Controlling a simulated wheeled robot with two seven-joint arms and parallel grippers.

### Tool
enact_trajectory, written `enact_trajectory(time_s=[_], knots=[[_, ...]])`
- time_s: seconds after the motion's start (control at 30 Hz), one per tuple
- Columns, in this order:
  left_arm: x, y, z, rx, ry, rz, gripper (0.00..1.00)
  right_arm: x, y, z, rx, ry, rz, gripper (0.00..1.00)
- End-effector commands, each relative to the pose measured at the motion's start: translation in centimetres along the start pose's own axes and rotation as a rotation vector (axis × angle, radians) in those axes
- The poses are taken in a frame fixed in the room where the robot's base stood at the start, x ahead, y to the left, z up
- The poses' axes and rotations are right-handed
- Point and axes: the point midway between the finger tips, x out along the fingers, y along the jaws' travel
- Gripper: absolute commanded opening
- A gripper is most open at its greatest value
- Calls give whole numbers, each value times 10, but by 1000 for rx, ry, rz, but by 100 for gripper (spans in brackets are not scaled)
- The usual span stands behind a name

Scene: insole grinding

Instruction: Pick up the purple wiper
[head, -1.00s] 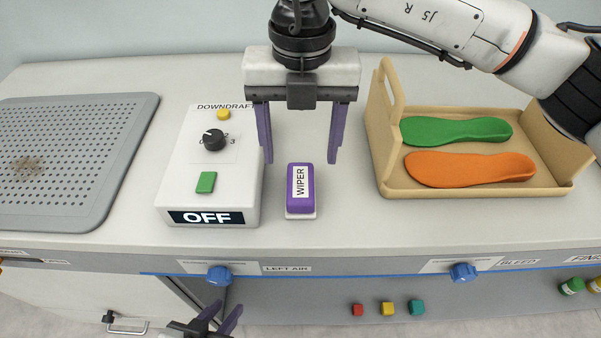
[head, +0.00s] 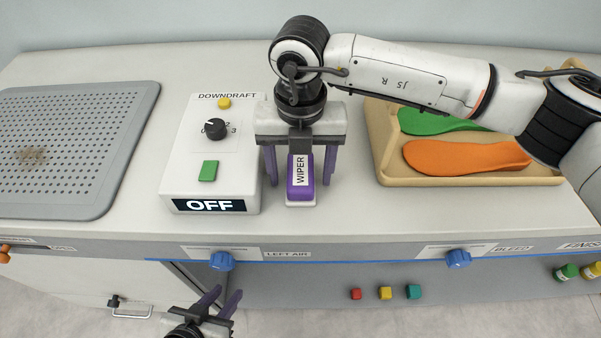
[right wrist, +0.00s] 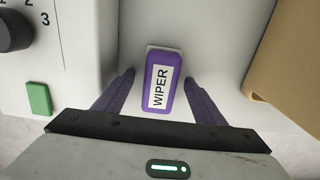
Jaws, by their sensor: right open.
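The purple wiper (head: 300,190) stands on the bench with a white label reading WIPER. It also shows in the right wrist view (right wrist: 162,84), between and slightly beyond the fingertips. My right gripper (head: 301,183) is open, with one purple finger on each side of the wiper. In the right wrist view small gaps show between the fingers and the wiper. My left gripper (head: 220,298) is low in front of the bench, its two purple fingers spread apart with nothing between them.
The white downdraft control box (head: 184,165), reading OFF, stands close on the wiper's left. A tan tray (head: 400,180) with a green insole (head: 432,122) and an orange insole (head: 465,156) is at the right. A perforated grey plate (head: 75,145) lies at the far left.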

Motion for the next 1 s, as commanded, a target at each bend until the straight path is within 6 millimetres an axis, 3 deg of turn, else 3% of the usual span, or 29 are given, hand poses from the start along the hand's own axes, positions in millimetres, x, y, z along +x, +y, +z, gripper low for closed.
enact_trajectory(time_s=[0.07,0.3,0.37,0.67,1.0], knots=[[0,0,1,0,-1,0,31,0,0,0,0,0,0,62],[0,0,1,0,-1,0,31,0,0,0,0,0,0,22],[0,0,1,1,-1,0,31,-1,0,0,0,0,0,16],[2,0,2,1,-3,0,31,-10,0,1,0,-2,1,16],[7,1,4,5,-1,3,31,-75,0,1,0,-4,1,16]])
